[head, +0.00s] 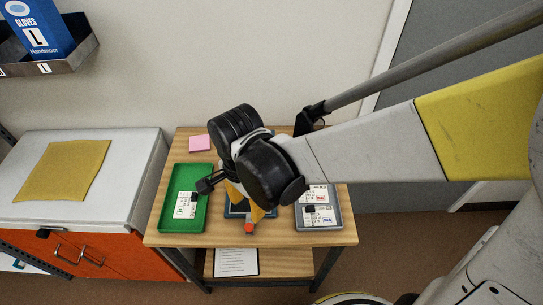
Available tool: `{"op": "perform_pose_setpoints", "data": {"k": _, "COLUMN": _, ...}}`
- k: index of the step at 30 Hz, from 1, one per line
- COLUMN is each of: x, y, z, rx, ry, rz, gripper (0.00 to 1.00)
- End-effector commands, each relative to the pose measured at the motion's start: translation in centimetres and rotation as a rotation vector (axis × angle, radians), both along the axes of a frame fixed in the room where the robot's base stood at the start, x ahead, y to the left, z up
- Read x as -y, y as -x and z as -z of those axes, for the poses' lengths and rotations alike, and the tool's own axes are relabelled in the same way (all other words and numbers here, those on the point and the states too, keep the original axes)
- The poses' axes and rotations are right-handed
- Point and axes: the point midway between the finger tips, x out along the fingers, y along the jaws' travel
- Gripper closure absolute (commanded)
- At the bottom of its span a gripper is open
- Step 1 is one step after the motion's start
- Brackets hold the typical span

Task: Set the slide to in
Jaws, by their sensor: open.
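My gripper (247,204) points down over the middle of the wooden table, its yellow parts showing below the black wrist joints. It looks open, with nothing seen in it. Under it is a dark blue piece (231,213), mostly hidden by my gripper. A small red-orange block (249,228) shows at its front edge, close below the yellow fingers. This may be the slide, but I cannot tell its position or whether a finger touches it.
On the wooden table (162,238), a green tray (165,216) with a white card stands left and a grey tray (331,222) with labelled cards stands right. A pink pad (200,143) lies at the back left. A white-topped orange cabinet (110,261) stands left.

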Motion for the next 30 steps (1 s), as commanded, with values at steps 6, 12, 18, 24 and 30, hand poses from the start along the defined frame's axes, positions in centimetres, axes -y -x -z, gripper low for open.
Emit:
{"op": "perform_pose_setpoints", "data": {"k": 6, "x": -0.3, "y": 0.1, "z": 2.6, "rx": -0.008, "ry": 0.006, "rz": 0.017, "gripper": 0.56}}
{"op": "perform_pose_setpoints", "data": {"k": 12, "x": -0.3, "y": 0.1, "z": 6.9, "rx": -0.008, "ry": 0.005, "rz": 0.016, "gripper": 0.56}}
{"op": "perform_pose_setpoints", "data": {"k": 18, "x": -0.3, "y": 0.1, "z": 10.0, "rx": -0.007, "ry": 0.006, "rz": 0.015, "gripper": 0.56}}
{"op": "perform_pose_setpoints", "data": {"k": 24, "x": -0.3, "y": 0.1, "z": 11.1, "rx": -0.007, "ry": 0.006, "rz": 0.015, "gripper": 0.56}}
{"op": "perform_pose_setpoints", "data": {"k": 30, "x": -0.3, "y": 0.1, "z": 11.0, "rx": -0.007, "ry": 0.006, "rz": 0.015, "gripper": 0.56}}
